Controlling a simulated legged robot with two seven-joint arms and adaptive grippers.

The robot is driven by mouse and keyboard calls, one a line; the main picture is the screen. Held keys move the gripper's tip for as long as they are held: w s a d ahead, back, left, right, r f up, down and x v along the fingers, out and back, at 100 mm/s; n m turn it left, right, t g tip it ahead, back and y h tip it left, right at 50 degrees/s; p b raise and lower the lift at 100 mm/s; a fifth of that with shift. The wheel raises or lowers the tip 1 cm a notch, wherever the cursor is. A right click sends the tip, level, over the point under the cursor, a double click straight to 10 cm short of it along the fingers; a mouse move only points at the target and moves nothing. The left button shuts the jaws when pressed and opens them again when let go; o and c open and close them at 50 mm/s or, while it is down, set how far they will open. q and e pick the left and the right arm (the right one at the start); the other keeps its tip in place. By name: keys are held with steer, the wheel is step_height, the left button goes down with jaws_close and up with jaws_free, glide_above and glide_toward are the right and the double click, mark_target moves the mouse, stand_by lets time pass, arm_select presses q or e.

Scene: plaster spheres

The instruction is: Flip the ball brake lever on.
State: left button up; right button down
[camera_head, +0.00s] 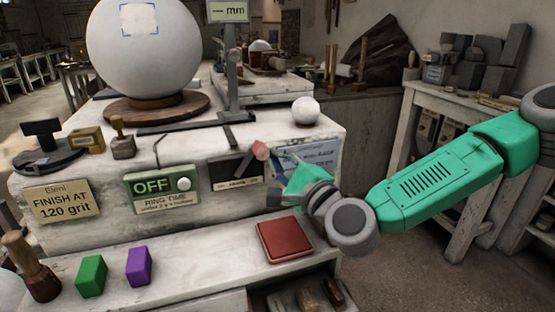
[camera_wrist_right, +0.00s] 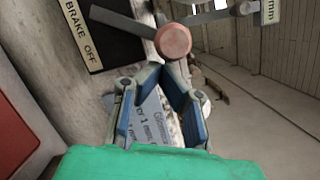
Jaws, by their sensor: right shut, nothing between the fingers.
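The brake lever is a grey bar (camera_wrist_right: 122,20) with a round reddish knob (camera_wrist_right: 173,41) at its end. It is mounted by a black panel (camera_wrist_right: 82,35) reading BRAKE OFF. In the head view the knob (camera_head: 261,150) stands out from the bench's front face, by the dark panel (camera_head: 225,169). My right gripper (camera_wrist_right: 143,80) is shut and empty, with the knob just beyond its fingertips. Whether they touch is unclear. In the head view the gripper (camera_head: 277,193) is below and right of the knob, partly hidden by its own wrist. My left gripper is out of view.
A large white sphere (camera_head: 155,48) rests on a wooden turntable (camera_head: 150,108). A small white ball (camera_head: 305,110) sits near the bench's right corner. An OFF sign (camera_head: 151,185) is left of the lever. A red block (camera_head: 285,239) and green and purple blocks lie on the lower ledge.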

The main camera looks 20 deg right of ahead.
mark_target(261, 147)
steer(key=shift+r, duration=0.15)
steer(key=shift+a+r+n+p, duration=0.15)
steer(key=shift+a+n+p, duration=0.05)
steer(key=shift+n+p, duration=0.2)
steer(key=shift+a, duration=0.1)
steer(key=shift+r+n, duration=0.15)
steer(key=shift+n, duration=0.15)
steer(key=a+r+n+p, duration=0.1)
steer(key=n+p, duration=0.1)
steer(key=a+r+n+g+p, duration=0.1)
steer(key=n+p, duration=0.1)
steer(key=shift+s+a+r, duration=0.1)
steer(key=shift+a+r, duration=0.2)
steer(key=a+n+g+h+p, duration=0.1)
steer(key=a+n+g+p, duration=0.1)
steer(key=a+n+p, duration=0.3)
steer(key=a+n, duration=0.1)
steer(key=n, duration=0.2)
steer(key=shift+a+r+h+p, duration=0.15)
steer(key=shift+h+p, duration=0.25)
